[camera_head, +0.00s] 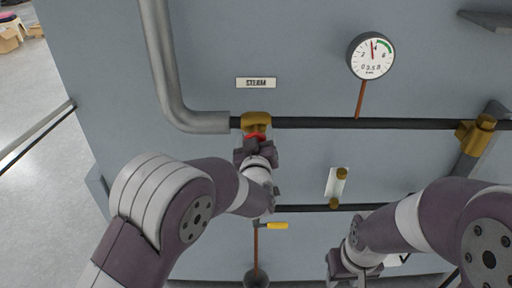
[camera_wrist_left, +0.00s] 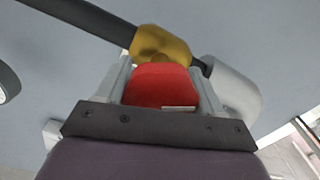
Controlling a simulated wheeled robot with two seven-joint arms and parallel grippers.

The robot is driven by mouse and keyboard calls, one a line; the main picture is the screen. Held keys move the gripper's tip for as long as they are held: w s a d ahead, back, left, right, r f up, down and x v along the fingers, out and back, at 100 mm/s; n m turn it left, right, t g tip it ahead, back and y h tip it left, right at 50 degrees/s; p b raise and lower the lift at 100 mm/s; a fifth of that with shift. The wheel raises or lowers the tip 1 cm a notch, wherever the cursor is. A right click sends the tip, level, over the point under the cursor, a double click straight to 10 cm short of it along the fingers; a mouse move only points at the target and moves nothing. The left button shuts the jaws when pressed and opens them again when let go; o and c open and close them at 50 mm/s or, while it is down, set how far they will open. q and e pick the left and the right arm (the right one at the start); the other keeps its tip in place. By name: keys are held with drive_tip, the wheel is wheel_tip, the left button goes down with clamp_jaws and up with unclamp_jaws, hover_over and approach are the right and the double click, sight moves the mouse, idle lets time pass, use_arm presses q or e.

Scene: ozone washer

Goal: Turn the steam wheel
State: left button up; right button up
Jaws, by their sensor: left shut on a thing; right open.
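The red steam wheel (camera_head: 255,137) sits on a brass valve body (camera_head: 257,120) under the STEAM label (camera_head: 256,83). In the left wrist view the wheel (camera_wrist_left: 158,84) lies between the two fingers, in front of the brass valve (camera_wrist_left: 162,45). My left gripper (camera_head: 254,143) is shut on the wheel; it covers most of it in the head view. My right gripper (camera_head: 346,270) is low in the head view, away from the wheel, with its fingertips hard to make out.
A thick grey pipe (camera_head: 168,70) joins a dark horizontal pipe (camera_head: 320,123). A round gauge (camera_head: 371,56) stands above it. A brass fitting (camera_head: 474,133) is at right. Below are a yellow-handled lever (camera_head: 277,226) and a plate with a brass knob (camera_head: 337,184).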

use_arm(q)
drive_tip(key=n+b, duration=0.8)
drive_tip(key=b, duration=0.3)
drive_tip(key=shift+a+f, duration=0.1)
drive_tip(key=shift+f, duration=0.05)
drive_tip(key=shift+r+n+b, duration=0.25)
drive_tip(key=shift+n+b, duration=0.9)
drive_tip(key=shift+n, duration=0.05)
drive_tip(key=o, duration=1)
drive_tip(key=shift+f, duration=0.1)
drive_tip(key=s+b, duration=0.1)
drive_tip(key=s, duration=1.1)
drive_tip(key=shift+s+b, duration=0.35)
drive_tip(key=shift+b, duration=0.05)
